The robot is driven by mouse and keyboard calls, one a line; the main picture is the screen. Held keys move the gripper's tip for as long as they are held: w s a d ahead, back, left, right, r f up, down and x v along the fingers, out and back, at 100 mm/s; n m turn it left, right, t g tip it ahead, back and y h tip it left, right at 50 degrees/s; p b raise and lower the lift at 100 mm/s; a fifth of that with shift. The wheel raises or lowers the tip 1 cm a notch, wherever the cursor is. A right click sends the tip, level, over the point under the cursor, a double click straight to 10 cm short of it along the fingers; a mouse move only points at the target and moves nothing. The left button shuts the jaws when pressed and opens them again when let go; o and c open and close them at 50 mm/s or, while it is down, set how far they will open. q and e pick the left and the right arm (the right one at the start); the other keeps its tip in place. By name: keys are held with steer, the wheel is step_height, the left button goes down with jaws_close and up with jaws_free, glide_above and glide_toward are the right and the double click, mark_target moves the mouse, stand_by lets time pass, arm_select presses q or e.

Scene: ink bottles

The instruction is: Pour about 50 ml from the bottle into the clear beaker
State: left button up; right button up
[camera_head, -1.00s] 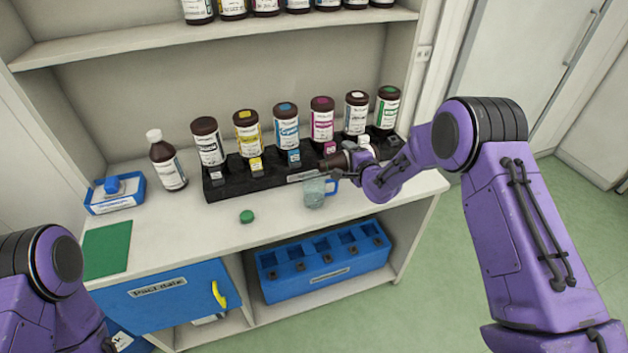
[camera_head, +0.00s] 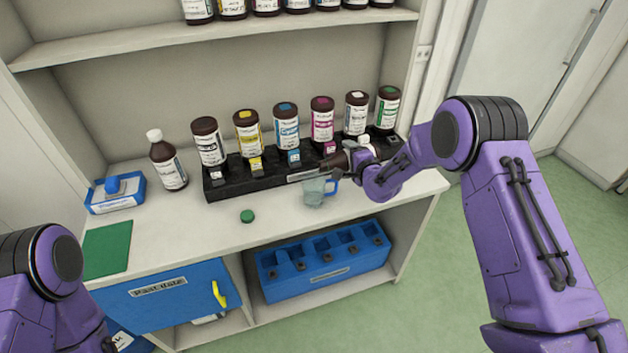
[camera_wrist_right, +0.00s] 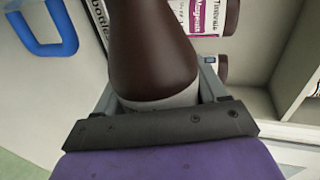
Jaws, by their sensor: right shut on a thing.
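My right gripper (camera_head: 361,158) is shut on a brown bottle (camera_head: 338,161), held tilted with its neck pointing left over the clear beaker. In the right wrist view the bottle (camera_wrist_right: 150,50) fills the space between the fingers. The clear beaker (camera_head: 314,192) with a blue handle stands on the counter in front of the black rack, just below the bottle's neck. Part of the blue handle (camera_wrist_right: 42,35) shows at the upper left of the right wrist view. The liquid level in the beaker is too small to read. My left gripper is out of view; only its arm shows.
A black rack (camera_head: 232,188) with several labelled brown bottles stands behind the beaker. A green cap (camera_head: 247,216) lies on the counter. A white-capped bottle (camera_head: 167,162), a blue tray (camera_head: 117,205) and a green mat (camera_head: 106,249) are at left. A blue crate (camera_head: 300,288) sits below.

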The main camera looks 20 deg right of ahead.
steer(key=shift+f, duration=0.2)
steer(key=shift+d+m+y, duration=0.15)
steer(key=shift+m+y, duration=0.25)
steer(key=shift+m, duration=0.4)
steer(key=f+b, duration=0.1)
steer(key=f+m+b, duration=0.1)
steer(key=shift+d+f+y, duration=0.3)
steer(key=shift+d+y, duration=0.05)
steer(key=shift+y, duration=0.05)
steer(key=shift+r+m+p, duration=0.4)
steer(key=shift+r+p, duration=0.1)
steer(key=shift+r, duration=0.25)
steer(key=shift+a+r+y+p, duration=0.15)
steer(key=shift+r+y+p, duration=0.15)
steer(key=shift+a, duration=0.2)
steer(key=shift+d, duration=0.1)
